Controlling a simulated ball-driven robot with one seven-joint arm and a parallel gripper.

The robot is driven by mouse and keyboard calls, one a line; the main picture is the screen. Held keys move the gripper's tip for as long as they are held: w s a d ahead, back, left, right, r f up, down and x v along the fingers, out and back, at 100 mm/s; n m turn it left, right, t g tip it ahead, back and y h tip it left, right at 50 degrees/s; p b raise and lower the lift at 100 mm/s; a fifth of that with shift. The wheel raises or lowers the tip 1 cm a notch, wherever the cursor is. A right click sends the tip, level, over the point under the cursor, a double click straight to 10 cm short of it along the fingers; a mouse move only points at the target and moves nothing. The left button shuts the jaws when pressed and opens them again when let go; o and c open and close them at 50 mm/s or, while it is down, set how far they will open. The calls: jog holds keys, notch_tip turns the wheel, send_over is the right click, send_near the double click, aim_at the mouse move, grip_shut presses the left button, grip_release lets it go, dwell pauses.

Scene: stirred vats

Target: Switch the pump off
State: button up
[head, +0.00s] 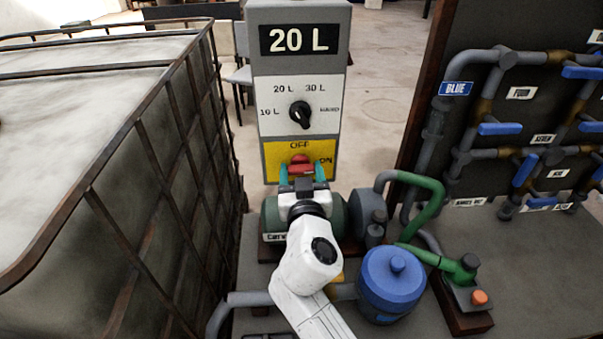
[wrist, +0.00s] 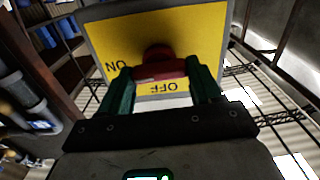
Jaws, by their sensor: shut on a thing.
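The pump switch is a red handle (head: 301,163) on a yellow plate (head: 272,161) low on the grey control box (head: 256,50). The plate reads OFF above the handle and ON to its right. My gripper (head: 302,174) is at the switch, its teal fingers shut on the red handle. In the wrist view the plate (wrist: 205,35) appears upside down, with the red handle (wrist: 160,69) lying crosswise between the fingers of my gripper (wrist: 161,76). The fingers and glare hide part of the handle, so I cannot tell exactly which mark it points to.
A black selector knob (head: 300,114) and a 20 L display (head: 299,40) sit above the switch. A caged tank (head: 95,150) stands close on the left. The green pump (head: 276,216), a blue pot (head: 391,285) and a pipe panel with blue valves (head: 500,128) are below and right.

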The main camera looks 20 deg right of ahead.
jog(key=n, duration=0.4)
jog(key=shift+b, duration=0.4)
jog(key=n, duration=0.5)
jog(key=shift+a, duration=0.1)
jog(key=n+p, duration=0.1)
jog(key=n, duration=0.3)
jog(key=shift+a+f+n+p, duration=0.15)
jog(key=shift+n+p, duration=0.6)
jog(key=shift+n, duration=1.35)
jog(key=o, duration=1.1)
jog(key=shift+c, duration=0.2)
jog(key=b+v, duration=0.1)
jog(key=v, duration=0.9)
jog(key=shift+s, duration=0.35)
